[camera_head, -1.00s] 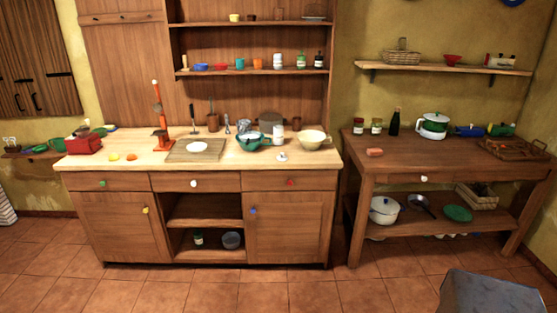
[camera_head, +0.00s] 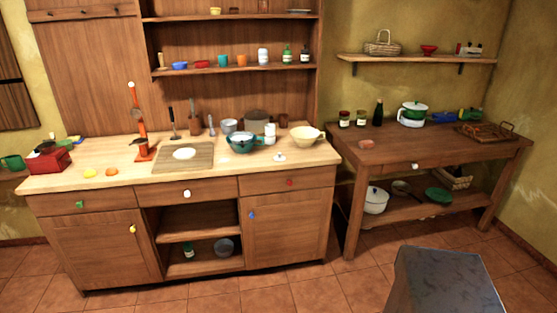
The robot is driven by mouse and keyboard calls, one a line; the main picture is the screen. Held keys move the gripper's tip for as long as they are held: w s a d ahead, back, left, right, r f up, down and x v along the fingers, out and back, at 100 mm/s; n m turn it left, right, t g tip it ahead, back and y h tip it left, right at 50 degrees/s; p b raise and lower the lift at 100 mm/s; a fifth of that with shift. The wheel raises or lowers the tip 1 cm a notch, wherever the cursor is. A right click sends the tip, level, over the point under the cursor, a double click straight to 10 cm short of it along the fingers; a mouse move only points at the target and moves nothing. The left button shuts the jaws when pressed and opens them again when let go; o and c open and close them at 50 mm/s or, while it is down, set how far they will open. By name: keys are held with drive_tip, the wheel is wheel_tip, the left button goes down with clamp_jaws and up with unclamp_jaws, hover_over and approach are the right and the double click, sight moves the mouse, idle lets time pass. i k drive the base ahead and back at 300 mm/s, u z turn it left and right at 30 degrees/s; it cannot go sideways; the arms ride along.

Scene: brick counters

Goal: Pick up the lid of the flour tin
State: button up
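A small white jar-like tin (camera_head: 270,130) stands upright on the pale wooden counter, behind and right of a green bowl. It may be the flour tin, but no label can be read at this size. A small flat white piece with a knob (camera_head: 279,157) lies on the counter in front of it and looks like a lid. I cannot tell whether it belongs to that tin. Other small white jars stand on the wall shelf, including one white jar (camera_head: 263,56). My gripper is not in view.
The green bowl (camera_head: 241,143) and a cream bowl (camera_head: 305,136) flank the white tin. A second table (camera_head: 440,148) stands to the right. Tiled floor lies open before the counter.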

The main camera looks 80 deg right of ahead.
sight(280, 158)
drive_tip(key=z, duration=0.25)
drive_tip(key=i, duration=0.85)
drive_tip(key=z, duration=0.85)
drive_tip(key=i, duration=0.5)
drive_tip(key=z, duration=0.7)
drive_tip(key=i, duration=0.6)
drive_tip(key=z, duration=0.35)
